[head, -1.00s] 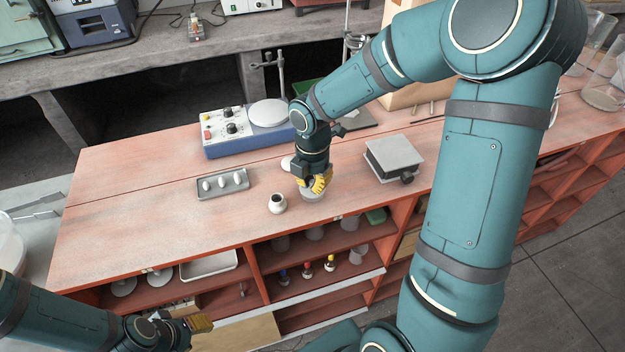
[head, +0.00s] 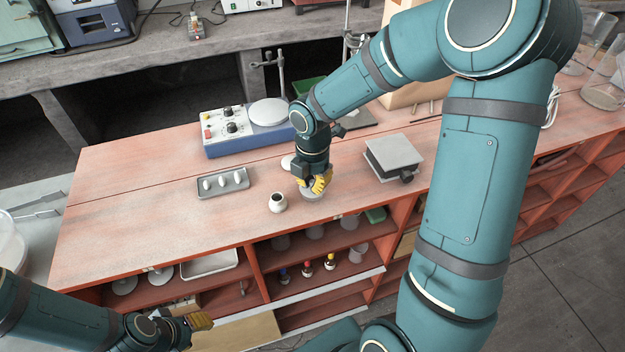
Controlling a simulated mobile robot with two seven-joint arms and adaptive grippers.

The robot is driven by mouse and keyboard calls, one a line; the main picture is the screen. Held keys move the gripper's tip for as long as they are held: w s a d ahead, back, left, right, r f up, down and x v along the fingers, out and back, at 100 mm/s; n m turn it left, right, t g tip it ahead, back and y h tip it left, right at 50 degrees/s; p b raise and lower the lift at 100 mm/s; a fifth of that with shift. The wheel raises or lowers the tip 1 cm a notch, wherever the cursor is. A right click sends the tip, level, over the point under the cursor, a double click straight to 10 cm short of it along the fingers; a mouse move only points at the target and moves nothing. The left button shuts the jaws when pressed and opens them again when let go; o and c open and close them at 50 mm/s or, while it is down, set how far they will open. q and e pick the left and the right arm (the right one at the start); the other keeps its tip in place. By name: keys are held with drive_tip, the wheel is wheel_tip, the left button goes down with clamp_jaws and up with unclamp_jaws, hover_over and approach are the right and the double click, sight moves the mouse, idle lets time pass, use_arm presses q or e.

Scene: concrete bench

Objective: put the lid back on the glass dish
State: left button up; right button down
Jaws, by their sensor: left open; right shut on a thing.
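The glass dish (head: 312,196) is a small, round, greyish dish on the red bench near its front edge. My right gripper (head: 318,187) has yellow fingers and points down right over the dish. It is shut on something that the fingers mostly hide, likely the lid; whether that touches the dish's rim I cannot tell. My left gripper (head: 203,321) is open and low in front of the bench, away from the dish.
A small white jar (head: 278,203) stands just left of the dish. A grey tray (head: 223,183) with white pieces lies further left. A grey box-like stand (head: 393,156) is to the right, and a blue stirrer (head: 248,137) behind. The bench's left part is clear.

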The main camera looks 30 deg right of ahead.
idle(0.6)
idle(0.3)
drive_tip(key=shift+c, duration=2.2)
unclamp_jaws()
drive_tip(key=shift+r+p, duration=1.35)
drive_tip(key=shift+p, duration=0.15)
drive_tip(key=shift+r+p, duration=2.1)
drive_tip(key=shift+r, duration=0.1)
clamp_jaws()
